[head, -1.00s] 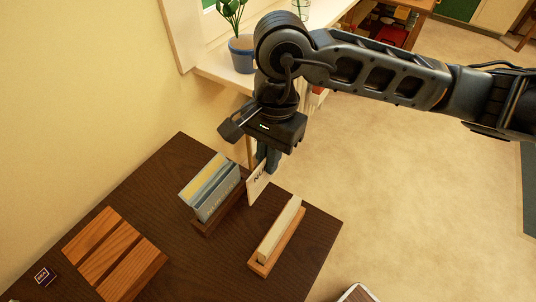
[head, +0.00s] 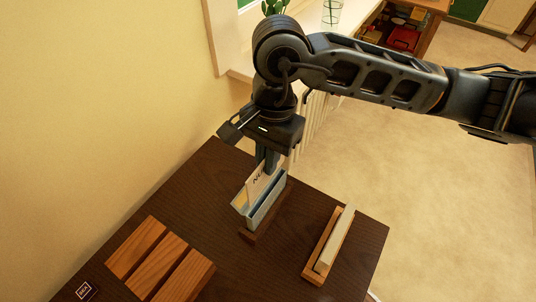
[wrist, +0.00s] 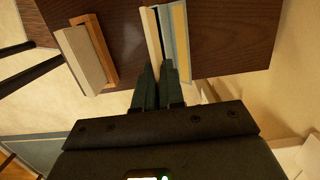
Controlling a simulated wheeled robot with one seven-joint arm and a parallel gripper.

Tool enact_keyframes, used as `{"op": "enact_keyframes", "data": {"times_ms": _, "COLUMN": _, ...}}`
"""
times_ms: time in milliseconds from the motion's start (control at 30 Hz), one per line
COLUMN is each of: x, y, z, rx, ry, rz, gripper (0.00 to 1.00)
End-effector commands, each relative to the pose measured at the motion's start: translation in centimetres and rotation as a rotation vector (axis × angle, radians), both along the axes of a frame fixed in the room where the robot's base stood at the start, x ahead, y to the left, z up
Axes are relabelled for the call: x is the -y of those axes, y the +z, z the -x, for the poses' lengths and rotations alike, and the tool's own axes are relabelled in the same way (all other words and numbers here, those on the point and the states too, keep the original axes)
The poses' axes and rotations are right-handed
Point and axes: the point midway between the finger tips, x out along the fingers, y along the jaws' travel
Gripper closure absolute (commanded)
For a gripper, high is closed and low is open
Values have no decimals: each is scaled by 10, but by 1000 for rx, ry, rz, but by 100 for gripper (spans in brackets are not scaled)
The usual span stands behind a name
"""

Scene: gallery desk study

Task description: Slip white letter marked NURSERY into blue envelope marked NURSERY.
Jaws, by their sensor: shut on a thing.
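My gripper (head: 267,162) is shut on the white letter (head: 256,187), which stands upright with part of its dark lettering showing, beginning "NU". The letter's lower part is hidden among the pale blue envelopes (head: 267,207) in a dark wooden rack (head: 247,237). I cannot tell whether it is inside an envelope or between them, and I cannot read a name on the envelopes. In the wrist view, the gripper fingers (wrist: 158,88) point at the envelopes (wrist: 180,38), which show as pale blue and yellowish strips.
A lighter wooden holder (head: 313,265) with a whitish upright piece (head: 336,238) stands to the right on the dark desk (head: 215,200). A slotted wooden block (head: 160,260) and a small dark label (head: 86,291) are at lower left. The wall is left; a windowsill lies behind.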

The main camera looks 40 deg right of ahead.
Motion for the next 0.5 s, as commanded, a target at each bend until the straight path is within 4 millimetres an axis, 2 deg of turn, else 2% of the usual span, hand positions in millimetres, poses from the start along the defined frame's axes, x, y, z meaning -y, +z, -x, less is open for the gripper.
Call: {"op": "enact_keyframes", "data": {"times_ms": 500, "x": 0, "y": -37, "z": 1, "rx": -2, "ry": -2, "rz": -2, "gripper": 100}}
